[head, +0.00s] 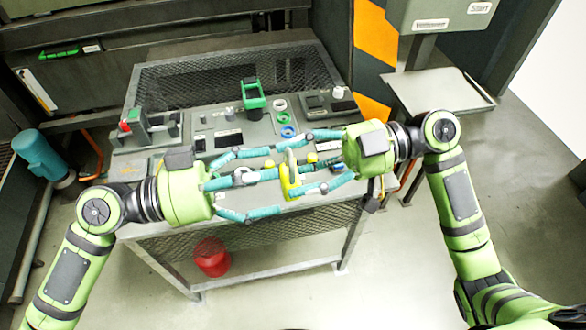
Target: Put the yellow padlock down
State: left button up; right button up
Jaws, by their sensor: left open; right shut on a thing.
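The yellow padlock (286,183), with its shackle pointing up, shows between the two grippers, above the front edge of the grey control desk. My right gripper (300,165) comes in from the right and is shut on the padlock. My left gripper (272,180) comes in from the left with its teal fingers spread, close beside the padlock. The fingers of both grippers overlap in the picture, so I cannot tell whether the left ones touch the padlock. They also hide part of the desk top.
The control desk (215,119) carries a green frame-like part (254,100), coloured rings (287,131), and a lever block with a red knob (125,127) at left. A mesh guard stands behind. A red container (212,258) is under the desk. A bare grey shelf (437,92) is at right.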

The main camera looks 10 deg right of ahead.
aim_at(294, 173)
pick_arm(q)
jog(key=shift+w+d, duration=0.2)
jog(key=shift+d, duration=2.15)
jog(key=c, duration=1.2)
pick_arm(e)
jog(key=shift+s, duration=0.1)
pick_arm(q)
jog(key=shift+r, duration=0.1)
pick_arm(e)
jog(key=o, duration=1.2)
pick_arm(q)
jog(key=c, duration=0.3)
pick_arm(e)
jog(key=shift+o, duration=0.4)
pick_arm(q)
jog(key=shift+c, duration=0.2)
pick_arm(e)
jog(key=shift+d, duration=0.1)
